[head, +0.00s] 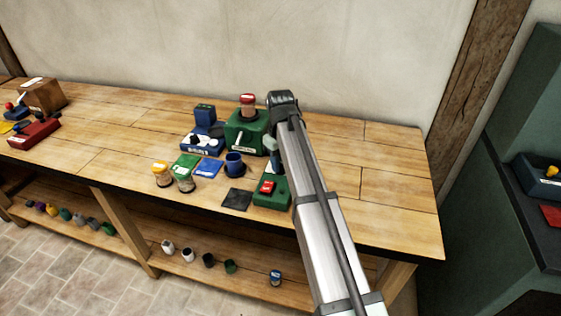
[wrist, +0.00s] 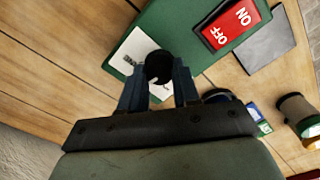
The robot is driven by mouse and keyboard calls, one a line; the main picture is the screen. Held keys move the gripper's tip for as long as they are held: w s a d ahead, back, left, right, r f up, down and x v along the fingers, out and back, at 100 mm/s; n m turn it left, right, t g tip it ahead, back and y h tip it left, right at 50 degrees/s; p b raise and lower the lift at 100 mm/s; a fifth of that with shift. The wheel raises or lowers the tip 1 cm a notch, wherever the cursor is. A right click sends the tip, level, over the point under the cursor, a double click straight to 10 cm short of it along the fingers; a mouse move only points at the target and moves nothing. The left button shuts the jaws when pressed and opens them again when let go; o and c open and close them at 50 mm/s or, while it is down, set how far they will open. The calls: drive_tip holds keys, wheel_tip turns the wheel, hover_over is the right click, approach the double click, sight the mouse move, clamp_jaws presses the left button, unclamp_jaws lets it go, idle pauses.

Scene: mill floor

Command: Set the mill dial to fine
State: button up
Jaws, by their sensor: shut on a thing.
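The green control box (head: 272,200) sits near the front of the bench. It carries a red ON/OFF switch (wrist: 230,25) and a white plate (wrist: 128,66) with a round black dial knob (wrist: 160,67). My gripper (wrist: 159,84) is shut on the black knob, one finger on each side. The plate's markings are partly hidden and too small to read. Behind the box stands the green mill (head: 240,133) with a red-lidded jar (head: 247,106) on top.
A dark mat (head: 237,199) lies left of the box. A blue mug (head: 234,165), a blue card (head: 207,168), a green card (head: 186,161), jars (head: 162,174) and a blue device (head: 201,142) stand close by on the left. The bench is clear to the right of my arm.

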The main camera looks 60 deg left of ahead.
sight(281, 164)
drive_tip(key=m, duration=0.4)
drive_tip(key=shift+m, duration=2.1)
drive_tip(key=o, duration=1.1)
drive_tip(key=shift+c, duration=0.2)
wheel_tip(281, 164, up, 14)
